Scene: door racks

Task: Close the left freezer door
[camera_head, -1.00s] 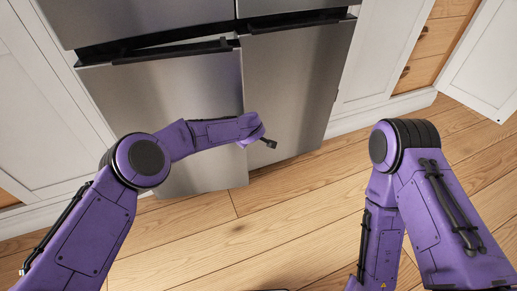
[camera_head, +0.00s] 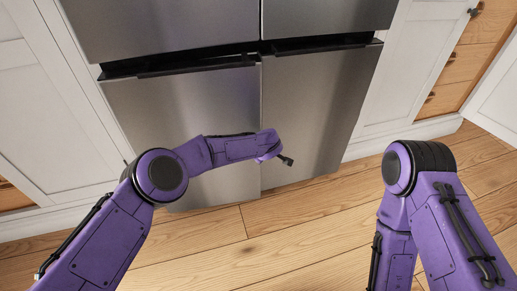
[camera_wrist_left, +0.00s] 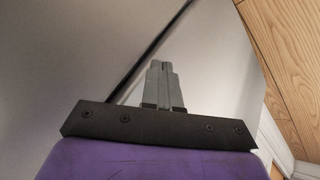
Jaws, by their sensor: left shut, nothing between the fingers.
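The left freezer door (camera_head: 180,108) is the lower left steel panel of the fridge in the head view. It looks nearly flush with the right freezer door (camera_head: 315,105); a small remaining gap cannot be ruled out. My left forearm crosses in front of its lower part. My left gripper (camera_head: 287,160) is near the seam between the lower doors, mostly hidden behind the wrist. In the left wrist view its grey fingers (camera_wrist_left: 160,85) are together and empty, in front of a smooth grey surface; contact cannot be told. My right arm points down and its gripper is out of view.
The upper fridge doors (camera_head: 165,25) look shut. White cabinets (camera_head: 50,110) stand on both sides. An open white cabinet door (camera_head: 500,85) and wooden drawers (camera_head: 455,75) are at the right. The wood floor (camera_head: 290,235) in front is clear.

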